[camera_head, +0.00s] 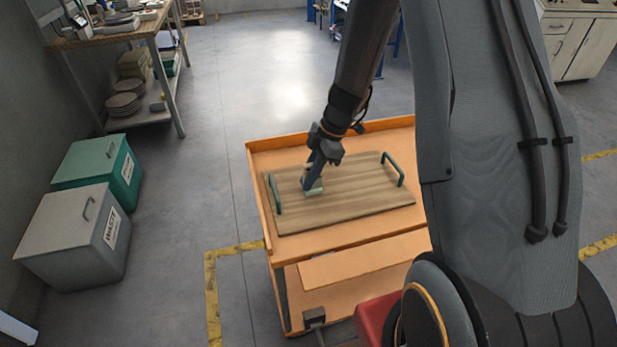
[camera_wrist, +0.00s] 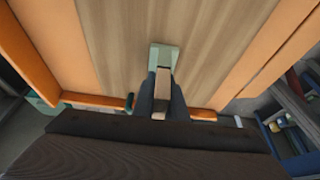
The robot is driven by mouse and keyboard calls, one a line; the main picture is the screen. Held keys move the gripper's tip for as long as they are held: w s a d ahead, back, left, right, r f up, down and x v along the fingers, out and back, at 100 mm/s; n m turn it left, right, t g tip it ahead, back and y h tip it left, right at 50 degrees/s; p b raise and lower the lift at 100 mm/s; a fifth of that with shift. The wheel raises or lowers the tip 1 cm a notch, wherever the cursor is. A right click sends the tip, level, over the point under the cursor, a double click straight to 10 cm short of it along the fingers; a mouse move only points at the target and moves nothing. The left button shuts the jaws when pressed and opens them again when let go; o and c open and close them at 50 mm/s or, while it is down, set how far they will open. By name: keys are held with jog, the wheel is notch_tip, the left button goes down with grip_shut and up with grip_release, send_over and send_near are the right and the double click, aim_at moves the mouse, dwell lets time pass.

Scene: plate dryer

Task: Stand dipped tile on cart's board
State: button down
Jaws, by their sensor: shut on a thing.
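The tile (camera_head: 314,190) is small and pale green. It shows at my fingertips over the left half of the wooden board, and also in the wrist view (camera_wrist: 164,53). My gripper (camera_head: 309,180) points down and is shut on the tile; its dark fingers show in the wrist view (camera_wrist: 162,88). I cannot tell whether the tile touches the board. The fingers hide part of it. The board (camera_head: 350,205) lies flat on the top of the orange cart (camera_head: 340,242) and has a green handle at each end.
Green handles (camera_head: 275,194) and (camera_head: 393,169) rise from the board on either side of my gripper. A grey bin (camera_head: 72,238) and a green bin (camera_head: 100,168) stand at left. A shelf bench (camera_head: 112,42) with stacked plates is behind them. The board around the tile is bare.

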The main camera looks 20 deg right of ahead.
jog(key=shift+f, duration=0.15)
jog(key=c, duration=1.8)
grip_release()
jog(key=shift+o, duration=0.2)
jog(key=shift+r, duration=0.25)
jog(key=b+v, duration=0.3)
jog(key=v, duration=0.9)
jog(key=s+a+m+h, duration=0.3)
jog(key=s+m+h, duration=0.1)
jog(key=s+m, duration=1.4)
jog(key=shift+s+a+f, duration=0.2)
jog(key=shift+s+f, duration=0.1)
jog(key=shift+s, duration=0.05)
